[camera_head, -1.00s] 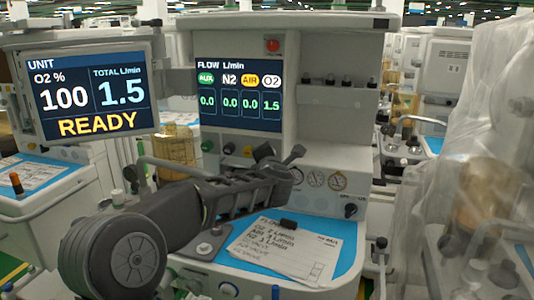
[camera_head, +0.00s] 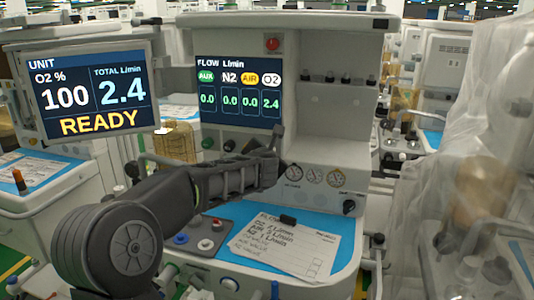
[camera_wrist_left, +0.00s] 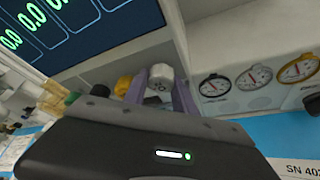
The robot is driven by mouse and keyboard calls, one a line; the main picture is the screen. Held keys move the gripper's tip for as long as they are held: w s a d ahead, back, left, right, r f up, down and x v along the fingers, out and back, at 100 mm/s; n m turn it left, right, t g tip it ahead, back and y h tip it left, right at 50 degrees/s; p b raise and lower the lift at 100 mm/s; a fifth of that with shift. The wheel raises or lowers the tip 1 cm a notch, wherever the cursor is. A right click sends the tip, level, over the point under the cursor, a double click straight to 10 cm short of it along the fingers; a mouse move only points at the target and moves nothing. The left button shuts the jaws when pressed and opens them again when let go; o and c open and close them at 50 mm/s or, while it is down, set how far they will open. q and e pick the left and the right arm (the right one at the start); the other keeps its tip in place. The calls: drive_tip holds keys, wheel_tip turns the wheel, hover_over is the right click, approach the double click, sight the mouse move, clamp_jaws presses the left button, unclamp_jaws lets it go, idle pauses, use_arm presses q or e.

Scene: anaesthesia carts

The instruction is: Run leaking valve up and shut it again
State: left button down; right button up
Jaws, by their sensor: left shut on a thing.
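My left gripper (camera_head: 278,140) is at the row of flow knobs under the flow screen (camera_head: 240,92). In the left wrist view its fingers stand on both sides of a white knob (camera_wrist_left: 160,77) and are shut on it. A yellow knob (camera_wrist_left: 123,86), a black knob (camera_wrist_left: 100,90) and a green knob (camera_wrist_left: 72,98) sit to its left. The flow screen reads AUX 0.0, N2 0.0, AIR 0.0 and O2 2.4. The unit screen (camera_head: 92,90) reads O2 100 %, total 2.4 L/min and READY. The white knob is hidden in the head view. My right gripper is not in view.
A written flow card (camera_head: 285,245) with a black clip lies on the blue mat (camera_head: 222,249) below. Several round gauges (camera_head: 314,175) sit right of the knobs. A plastic-draped cart (camera_head: 480,170) stands close at the right.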

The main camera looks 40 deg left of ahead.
use_arm(q)
drive_tip(key=c, duration=1.3)
unclamp_jaws()
drive_tip(key=v, duration=0.7)
drive_tip(key=shift+s+d, duration=0.25)
drive_tip(key=shift+s, duration=0.05)
drive_tip(key=shift+r, duration=0.1)
